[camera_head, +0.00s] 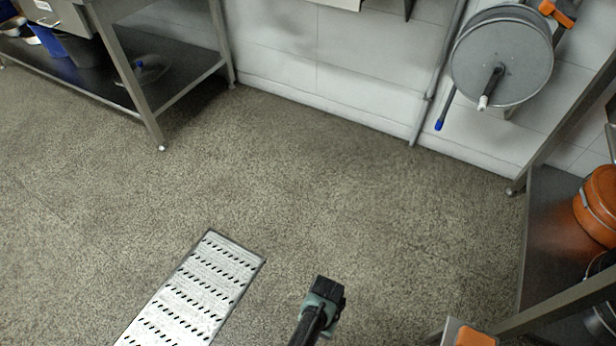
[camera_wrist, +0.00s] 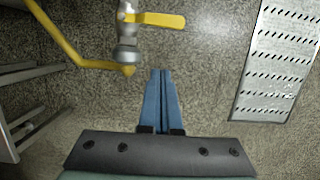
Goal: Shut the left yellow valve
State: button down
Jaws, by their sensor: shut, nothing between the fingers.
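In the wrist view, a yellow valve handle (camera_wrist: 162,19) points to the right from a metal valve body (camera_wrist: 126,42) near the top. A yellow pipe (camera_wrist: 62,36) comes down from the upper left and bends across to below the valve body. My gripper (camera_wrist: 162,72) has its blue fingers together and empty, with the tips below and slightly right of the valve body in the picture. No touch with the handle shows. Only this one valve is in view, so I cannot tell whether it is the left one. No valve shows in the head view.
A perforated metal floor drain (camera_head: 195,290) lies in the floor; it also shows in the wrist view (camera_wrist: 280,60). A hose reel (camera_head: 503,58) hangs on the back wall. A steel table (camera_head: 150,105) stands at upper left, shelving with an orange pot (camera_head: 597,205) at right. The middle floor is clear.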

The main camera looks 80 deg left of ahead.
jog(key=p+v, duration=0.1)
jog(key=v, duration=0.3)
jog(key=shift+r+p, duration=0.15)
jog(key=shift+p, duration=0.15)
